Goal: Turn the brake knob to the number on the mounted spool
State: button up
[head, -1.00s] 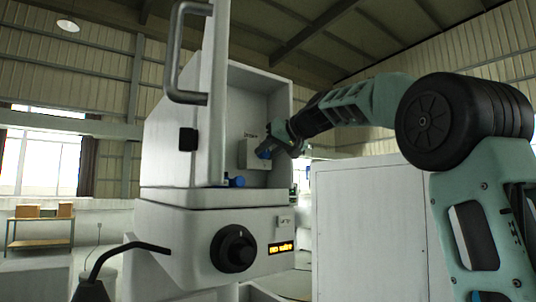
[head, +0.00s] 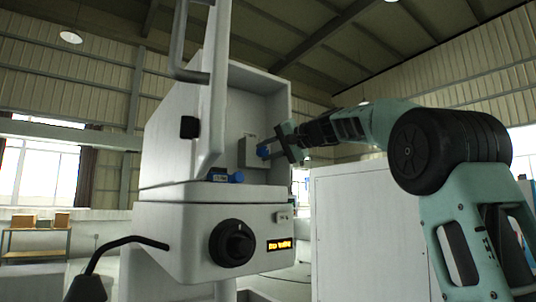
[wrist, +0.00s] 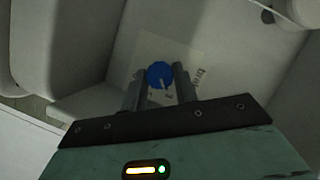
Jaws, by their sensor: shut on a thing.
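The brake knob (head: 262,151) is small and blue, on a grey box (head: 248,154) on the back wall of the machine's open cabinet. A white rounded part (wrist: 302,10) at the upper right of the wrist view may be the spool. I can read no number on it.
The open cabinet door (head: 212,110) stands left of the knob. Below are a black rotary switch (head: 233,243) and a lit orange display (head: 279,245). A white cabinet (head: 365,230) stands to the right.

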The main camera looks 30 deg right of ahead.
dwell(0.3)
jog(key=o, duration=1)
jog(key=shift+c, duration=0.2)
jog(key=b+v, duration=0.5)
jog(key=v, duration=1.2)
jog(key=shift+s, duration=0.25)
jog(key=shift+d+f, duration=0.15)
